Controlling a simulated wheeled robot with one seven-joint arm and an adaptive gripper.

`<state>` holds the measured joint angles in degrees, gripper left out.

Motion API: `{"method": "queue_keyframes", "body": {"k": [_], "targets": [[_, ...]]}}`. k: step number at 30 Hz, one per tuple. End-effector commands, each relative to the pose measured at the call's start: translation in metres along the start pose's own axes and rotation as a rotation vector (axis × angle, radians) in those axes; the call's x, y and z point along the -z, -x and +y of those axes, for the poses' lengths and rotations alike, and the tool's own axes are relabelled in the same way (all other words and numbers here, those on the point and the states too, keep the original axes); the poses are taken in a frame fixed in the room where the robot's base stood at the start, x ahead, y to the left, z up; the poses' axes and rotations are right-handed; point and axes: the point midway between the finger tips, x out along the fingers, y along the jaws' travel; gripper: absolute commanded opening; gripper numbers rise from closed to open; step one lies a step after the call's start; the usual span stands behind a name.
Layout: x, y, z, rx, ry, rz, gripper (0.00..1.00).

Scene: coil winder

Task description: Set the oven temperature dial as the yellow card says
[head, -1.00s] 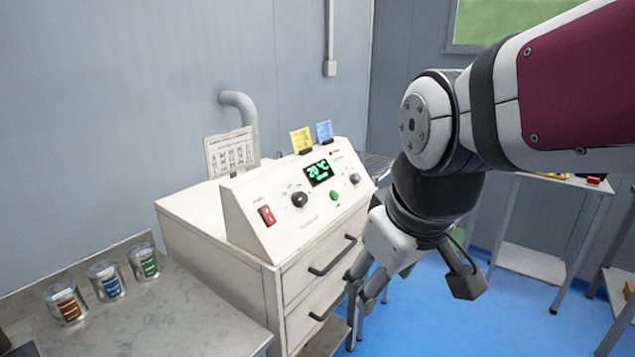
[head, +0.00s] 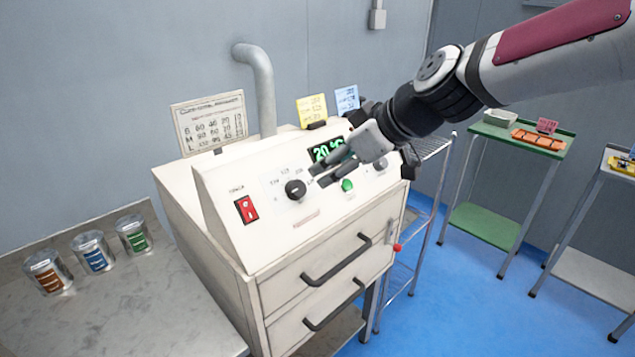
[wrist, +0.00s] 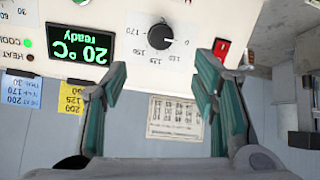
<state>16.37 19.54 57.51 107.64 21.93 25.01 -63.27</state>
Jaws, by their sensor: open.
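The oven's sloped white control panel (head: 225,200) holds a black temperature dial (head: 295,189) with a printed scale around it. In the wrist view the dial (wrist: 160,35) shows upside down, just beyond my fingertips and between them. The green display (head: 326,150) reads 20 °C, with "ready" beside it in the wrist view. The yellow card (head: 312,108) stands on the panel's top edge; in the wrist view it (wrist: 70,100) is partly hidden by a finger, with 125 and 200 legible. My gripper (head: 318,174) is open and empty, in front of the panel right of the dial.
A red power switch (head: 247,209), a green button (head: 347,185) and a second black knob (head: 380,163) share the panel. A blue card (head: 346,99) stands beside the yellow one. A printed chart (head: 209,122) stands behind. Several jars (head: 93,252) sit on the left counter.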

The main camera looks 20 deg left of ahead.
Motion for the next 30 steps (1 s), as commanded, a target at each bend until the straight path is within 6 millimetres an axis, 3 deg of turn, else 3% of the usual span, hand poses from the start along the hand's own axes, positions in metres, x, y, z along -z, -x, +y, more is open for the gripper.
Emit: {"method": "queue_keyframes", "body": {"k": [21,30], "targets": [[-0.001,-0.107,-0.002,0.003,0.000,-0.003,0.54],[-0.002,-0.127,0.000,0.000,-0.002,-0.003,0.54]]}}
